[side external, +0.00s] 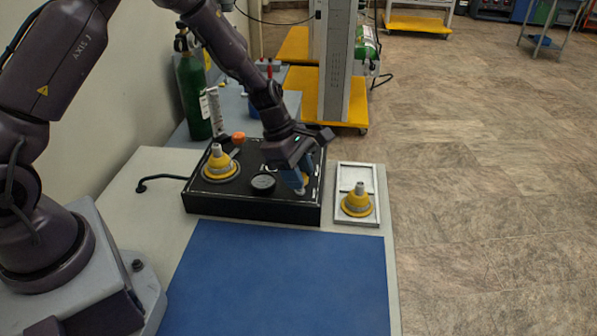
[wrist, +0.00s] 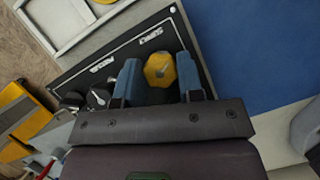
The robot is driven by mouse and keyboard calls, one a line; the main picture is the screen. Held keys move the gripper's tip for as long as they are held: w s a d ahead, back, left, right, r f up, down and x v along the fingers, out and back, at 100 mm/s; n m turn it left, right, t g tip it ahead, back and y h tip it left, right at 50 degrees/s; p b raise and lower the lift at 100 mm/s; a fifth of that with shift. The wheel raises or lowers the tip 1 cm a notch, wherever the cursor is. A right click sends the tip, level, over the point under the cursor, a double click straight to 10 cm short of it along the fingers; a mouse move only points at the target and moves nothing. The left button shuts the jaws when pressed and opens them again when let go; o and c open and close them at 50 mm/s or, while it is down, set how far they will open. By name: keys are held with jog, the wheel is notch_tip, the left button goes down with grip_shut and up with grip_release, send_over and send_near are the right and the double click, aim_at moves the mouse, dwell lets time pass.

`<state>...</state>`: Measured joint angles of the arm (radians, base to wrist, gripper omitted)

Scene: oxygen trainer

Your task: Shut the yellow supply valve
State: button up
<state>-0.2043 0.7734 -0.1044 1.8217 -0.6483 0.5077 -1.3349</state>
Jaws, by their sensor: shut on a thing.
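The yellow supply valve (wrist: 160,68) is a faceted knob on the black panel box (side external: 250,208), beside a white label that appears to read SUPPLY. In the wrist view my gripper (wrist: 158,76) has one blue finger on each side of the knob and is shut on it. In the side view my gripper (side external: 296,178) reaches down onto the right part of the panel. There the fingers hide most of the knob, and only a bit of yellow shows. The knob's turn position is hard to tell.
A yellow cone-shaped piece (side external: 220,165) stands on the panel's left, near a round gauge (side external: 263,182) and an orange knob (side external: 238,136). A similar piece (side external: 357,202) sits in a white tray (side external: 343,221) to the right. A blue mat (side external: 285,280) lies clear in front.

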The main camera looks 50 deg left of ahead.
jog(key=m+g, duration=0.2)
jog(key=m, duration=0.3)
jog(key=shift+w+m, duration=0.1)
jog(key=shift+m, duration=0.3)
jog(key=m+g, duration=0.2)
jog(key=m, duration=0.4)
jog(key=shift+w, duration=0.1)
jog(key=m+g+y, duration=0.1)
jog(key=m, duration=0.2)
jog(key=m+g, duration=0.1)
jog(key=m, duration=0.1)
jog(key=shift+m+y, duration=0.4)
jog(key=m+y, duration=0.2)
jog(key=m, duration=0.3)
jog(key=shift+d+m, duration=0.1)
jog(key=shift+m, duration=0.2)
jog(key=o, duration=0.9)
jog(key=v, duration=1.3)
jog(key=shift+w+d+f, duration=0.1)
jog(key=shift+w+d, duration=0.1)
jog(key=shift+w, duration=0.1)
